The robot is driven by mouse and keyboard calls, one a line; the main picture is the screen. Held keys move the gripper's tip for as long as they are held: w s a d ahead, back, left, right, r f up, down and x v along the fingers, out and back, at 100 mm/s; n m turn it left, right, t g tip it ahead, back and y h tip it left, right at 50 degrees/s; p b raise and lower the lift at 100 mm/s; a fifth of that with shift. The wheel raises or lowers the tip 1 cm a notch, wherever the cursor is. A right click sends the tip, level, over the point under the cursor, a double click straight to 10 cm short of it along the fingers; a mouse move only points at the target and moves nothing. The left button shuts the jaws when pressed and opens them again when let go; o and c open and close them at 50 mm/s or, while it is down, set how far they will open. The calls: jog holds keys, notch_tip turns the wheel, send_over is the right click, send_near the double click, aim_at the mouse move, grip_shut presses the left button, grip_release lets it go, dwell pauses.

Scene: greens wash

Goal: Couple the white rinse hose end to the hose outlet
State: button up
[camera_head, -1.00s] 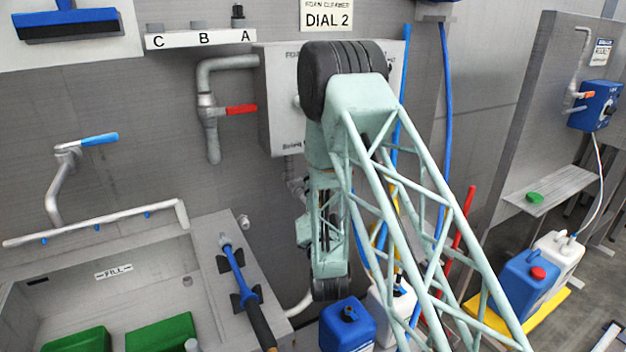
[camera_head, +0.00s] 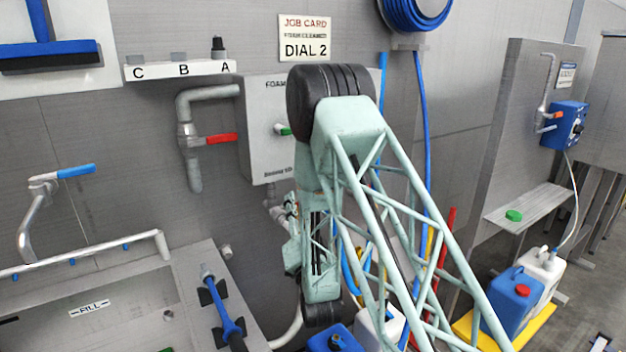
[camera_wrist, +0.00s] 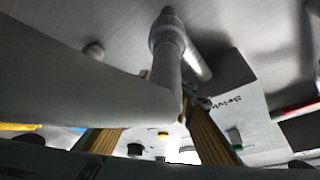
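In the wrist view a thick pale tube (camera_wrist: 80,75) crosses from the left, bends in mid-picture and rises to a grey collared fitting (camera_wrist: 167,30). I cannot tell whether this tube is the rinse hose or a fixed pipe. My gripper (camera_wrist: 171,95) shows two yellow-brown fingers, apart at their bases, with tips close to the bend; their contact with it is unclear. In the head view a white hose (camera_head: 289,333) curves below the wall box, beside my arm. A grey pipe fitting (camera_head: 277,208) under the box may be the outlet. My gripper is mostly hidden there.
The grey wall box (camera_head: 262,155) and the valve pipe with a red handle (camera_head: 221,138) are close to my arm. A sink (camera_head: 130,300) with a blue-handled tool (camera_head: 224,308) is at left. Blue (camera_head: 335,340) and white jugs (camera_head: 382,327) stand below my arm.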

jog(key=shift+w+d+r+n+g+y, duration=0.1)
jog(key=shift+w+r+n+g+y, duration=0.15)
jog(key=shift+g+y, duration=0.2)
jog(key=shift+w+r+n+g+y+p, duration=0.15)
jog(key=shift+w+n+g+y+p, duration=0.05)
jog(key=shift+n+g+y+p, duration=0.55)
jog(key=shift+w+r+n+g+y+p, duration=0.15)
jog(key=shift+w+n+g+y+p, duration=0.05)
jog(key=shift+n+g+y+p, duration=0.5)
jog(key=shift+w+g+p, duration=0.15)
jog(key=shift+g+p, duration=0.15)
jog(key=shift+p, duration=0.15)
jog(key=shift+w+a+r+n+g+y+p, duration=0.15)
jog(key=shift+w+n+g+y+p, duration=0.4)
jog(key=shift+g+p, duration=1.25)
jog(key=shift+w+a+f+n+g+y+p, duration=0.15)
jog(key=shift+n+g+y+p, duration=0.45)
jog(key=shift+p, duration=2.4)
jog(key=shift+w+a+r+n+g+y+p, duration=0.25)
jog(key=shift+n+g+p, duration=0.65)
jog(key=shift+p, duration=1.5)
